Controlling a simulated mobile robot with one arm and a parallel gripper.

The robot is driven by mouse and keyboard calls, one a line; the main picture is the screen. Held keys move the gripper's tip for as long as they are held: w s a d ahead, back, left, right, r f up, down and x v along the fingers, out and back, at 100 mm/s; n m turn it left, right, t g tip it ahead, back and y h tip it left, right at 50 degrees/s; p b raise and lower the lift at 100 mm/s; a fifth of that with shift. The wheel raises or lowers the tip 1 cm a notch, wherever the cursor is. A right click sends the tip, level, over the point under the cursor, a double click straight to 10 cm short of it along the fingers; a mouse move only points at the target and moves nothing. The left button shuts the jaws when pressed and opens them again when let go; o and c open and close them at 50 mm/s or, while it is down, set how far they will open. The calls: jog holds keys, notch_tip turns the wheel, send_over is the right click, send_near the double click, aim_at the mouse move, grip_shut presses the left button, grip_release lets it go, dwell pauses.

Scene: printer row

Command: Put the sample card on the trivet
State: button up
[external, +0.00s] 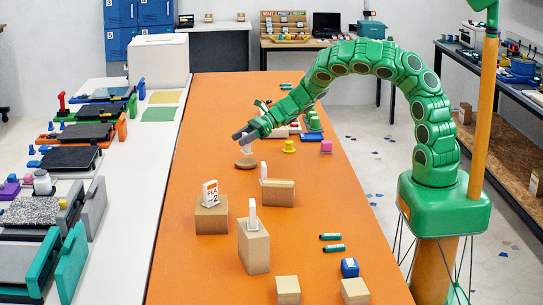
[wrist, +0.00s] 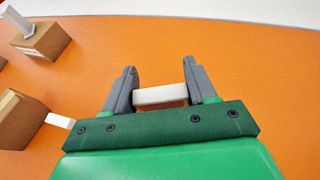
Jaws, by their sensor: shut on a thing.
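My gripper (external: 244,134) is at the end of my green arm, over the far middle of the orange table. In the wrist view its two grey fingers (wrist: 162,92) are shut on a white card (wrist: 160,96), which spans the gap between them. The card's pale lower part (external: 246,148) shows just below the fingers in the external view. A round brown disc (external: 246,162), seemingly the trivet, lies on the table below the card. The card appears above it, with a small gap. In the wrist view the disc is mostly or wholly hidden.
A "PLA" card (external: 210,193) stands on a cardboard block (external: 211,218). A yellow piece (external: 289,146) and pink cube (external: 326,146) are to the right.

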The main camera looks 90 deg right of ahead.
jog(key=shift+w+f, duration=0.2)
jog(key=shift+f, duration=0.05)
jog(key=shift+d+f, duration=0.1)
jog(key=shift+f, duration=1.35)
jog(key=shift+f, duration=0.15)
jog(key=o, duration=1)
jog(key=shift+s, duration=0.1)
jog(key=v, duration=1.2)
